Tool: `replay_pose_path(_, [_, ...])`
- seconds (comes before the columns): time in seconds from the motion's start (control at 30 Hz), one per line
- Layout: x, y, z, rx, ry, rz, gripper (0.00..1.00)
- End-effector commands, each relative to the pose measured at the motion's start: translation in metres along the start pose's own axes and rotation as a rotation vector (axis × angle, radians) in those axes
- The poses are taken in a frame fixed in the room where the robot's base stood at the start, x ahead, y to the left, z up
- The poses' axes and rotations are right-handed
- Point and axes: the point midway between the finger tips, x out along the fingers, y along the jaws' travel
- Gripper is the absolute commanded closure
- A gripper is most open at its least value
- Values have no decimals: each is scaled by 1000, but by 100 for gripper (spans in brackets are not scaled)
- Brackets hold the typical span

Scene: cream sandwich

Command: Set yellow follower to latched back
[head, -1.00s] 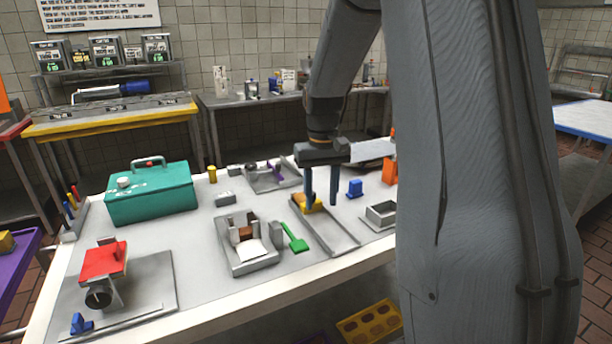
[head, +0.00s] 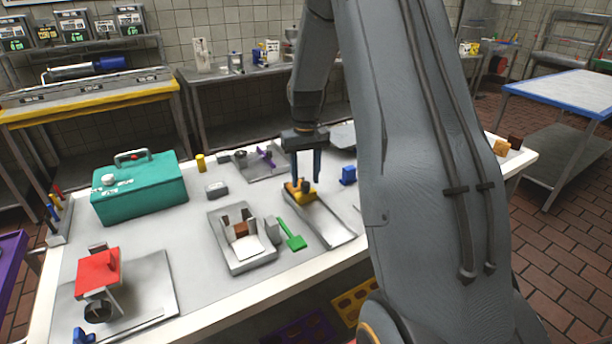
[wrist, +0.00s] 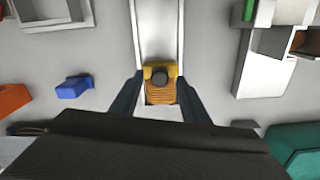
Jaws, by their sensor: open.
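The yellow follower (head: 298,190) sits in a long grey metal channel tray (head: 325,222), at the end farther from the table's front edge. In the wrist view the follower (wrist: 158,72) shows a yellow block with a dark round knob and a ribbed orange-brown part. My gripper (head: 306,180) is open above the follower. In the wrist view its two blue fingers (wrist: 160,100) stand on either side of the follower and the tray, with gaps visible. Whether the fingertips are level with the follower is unclear.
A green paddle (head: 292,238) and a grey fixture (head: 252,266) with a white plate lie left of the tray. A blue block (head: 348,175) stands to its right. A teal box (head: 140,190) and a red-topped device (head: 98,270) are farther left.

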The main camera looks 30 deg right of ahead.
Motion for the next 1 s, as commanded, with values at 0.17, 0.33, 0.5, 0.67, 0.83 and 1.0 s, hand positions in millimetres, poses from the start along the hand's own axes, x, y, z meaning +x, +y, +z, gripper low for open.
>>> replay_pose_path(0.17, [8,1,0,1,0,0,58])
replay_pose_path(0.33, [9,1,0,1,1,0,58])
replay_pose_path(0.5, [9,1,0,1,0,0,79])
replay_pose_path(0.67, [9,1,0,1,0,0,100])
replay_pose_path(0.83, [9,1,0,1,0,0,100])
replay_pose_path(1.0, [8,2,4,1,-1,0,100])
